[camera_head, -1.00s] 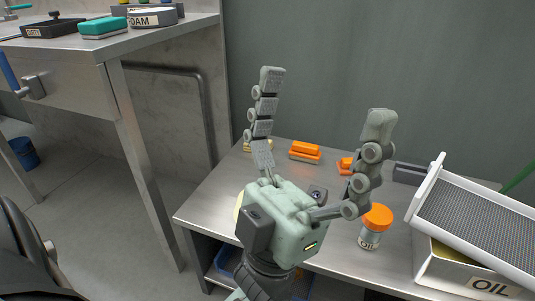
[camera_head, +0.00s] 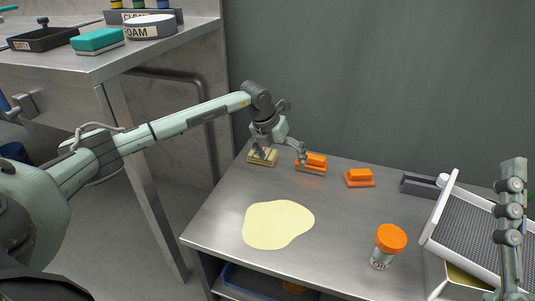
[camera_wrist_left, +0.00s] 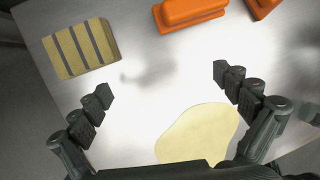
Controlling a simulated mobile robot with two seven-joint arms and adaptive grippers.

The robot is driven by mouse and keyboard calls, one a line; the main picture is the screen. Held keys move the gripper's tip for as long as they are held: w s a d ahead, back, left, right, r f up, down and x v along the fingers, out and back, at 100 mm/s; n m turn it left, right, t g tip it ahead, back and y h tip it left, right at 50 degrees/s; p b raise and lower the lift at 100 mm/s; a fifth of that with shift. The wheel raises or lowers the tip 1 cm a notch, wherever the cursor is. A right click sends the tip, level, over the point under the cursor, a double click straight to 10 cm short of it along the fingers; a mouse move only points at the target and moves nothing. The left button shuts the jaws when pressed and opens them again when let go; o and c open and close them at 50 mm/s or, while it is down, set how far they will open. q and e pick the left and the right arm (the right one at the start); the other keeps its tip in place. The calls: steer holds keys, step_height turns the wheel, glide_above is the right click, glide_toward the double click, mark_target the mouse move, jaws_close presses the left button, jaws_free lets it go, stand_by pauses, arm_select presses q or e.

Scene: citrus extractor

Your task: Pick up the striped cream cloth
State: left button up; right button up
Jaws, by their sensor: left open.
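The striped cream cloth (camera_head: 262,158) lies at the back left corner of the steel table, partly covered by my left gripper in the head view. In the left wrist view the cloth (camera_wrist_left: 82,48) is a folded cream block with dark stripes, at upper left. My left gripper (camera_head: 282,156) is over the back left of the table. Its fingers (camera_wrist_left: 162,83) are spread wide with nothing between them, and the cloth lies apart, beyond the left finger in the wrist view. Part of my right gripper (camera_head: 510,225) stands at the right edge; its opening is hidden.
Two orange-topped blocks, one near my left gripper (camera_head: 313,162) and one further right (camera_head: 359,177), lie at the back. A pale yellow patch (camera_head: 278,224) covers the middle front. An orange-lidded jar (camera_head: 388,245) and a mesh tray (camera_head: 470,230) stand at right. A wall rises behind.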

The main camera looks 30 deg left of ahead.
arm_select(q)
steer(key=a+r, duration=0.1)
steer(key=a, duration=0.2)
steer(key=w+a+y, duration=0.1)
steer(key=a, duration=0.2)
steer(key=w+a+r+n+y, duration=0.1)
steer(key=a, duration=0.2)
steer(key=shift+r, duration=0.3)
steer(key=b+x, duration=0.1)
steer(key=x, duration=0.5)
steer(key=shift+w+a+f, duration=0.1)
steer(key=shift+a+f, duration=0.1)
steer(key=shift+f, duration=0.05)
steer(key=shift+w+f, duration=0.2)
steer(key=shift+f, duration=0.1)
arm_select(e)
steer(key=shift+s+d+r+t, duration=0.3)
steer(key=shift+s+r+t, duration=0.15)
steer(key=shift+s+t, duration=0.1)
steer(key=shift+s+d+r+t, duration=0.25)
steer(key=shift+s+r+t, duration=0.2)
steer(key=shift+t, duration=0.1)
arm_select(q)
steer(key=c, duration=1.2)
